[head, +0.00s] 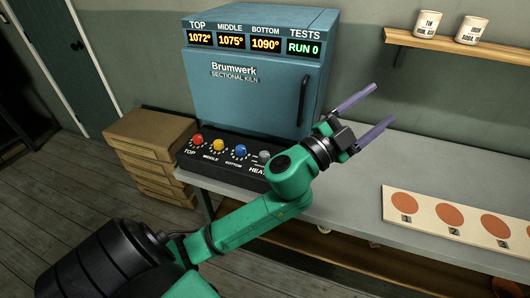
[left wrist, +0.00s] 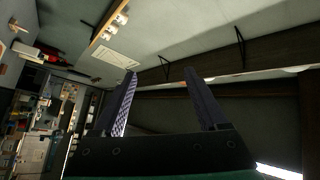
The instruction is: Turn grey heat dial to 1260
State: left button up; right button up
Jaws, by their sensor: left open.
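The grey heat dial (head: 264,155) is on the black control panel (head: 222,162) in front of the blue kiln (head: 255,90), right of the red, yellow and blue dials. Part of it and its "HEAT" label are hidden by my left arm; its setting cannot be read. My left gripper (head: 374,112) is open and empty, above the bench to the right of the kiln and pointing away from the dial. Its two purple fingers stand apart in the left wrist view (left wrist: 165,85). My right gripper is not in view.
The kiln displays (head: 233,42) read 1072°, 1075°, 1090° and RUN 0. A board (head: 455,222) with orange discs lies on the grey bench (head: 345,185) at right. A shelf (head: 450,48) holds two white jars.

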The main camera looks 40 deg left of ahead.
pick_arm(q)
jog(key=s+d+r+m+g+h, duration=0.25)
jog(key=d+m+g+h, duration=0.35)
jog(key=d+m+h, duration=0.4)
jog(key=g+y+b, duration=0.2)
jog(key=g+y, duration=1.1)
jog(key=y, duration=0.9)
send_over(265, 154)
jog(key=s+d, duration=0.3)
jog(key=d, duration=0.1)
notch_tip(265, 154, down, 20)
jog(key=x, duration=0.3)
jog(key=p+x, duration=0.1)
jog(key=x, duration=0.2)
jog(key=p+x, duration=0.1)
jog(key=x, duration=0.3)
jog(key=shift+w+a, duration=0.1)
jog(key=shift+w, duration=0.25)
jog(key=shift+w+f, duration=0.1)
jog(key=shift+f, duration=0.1)
grip_shut()
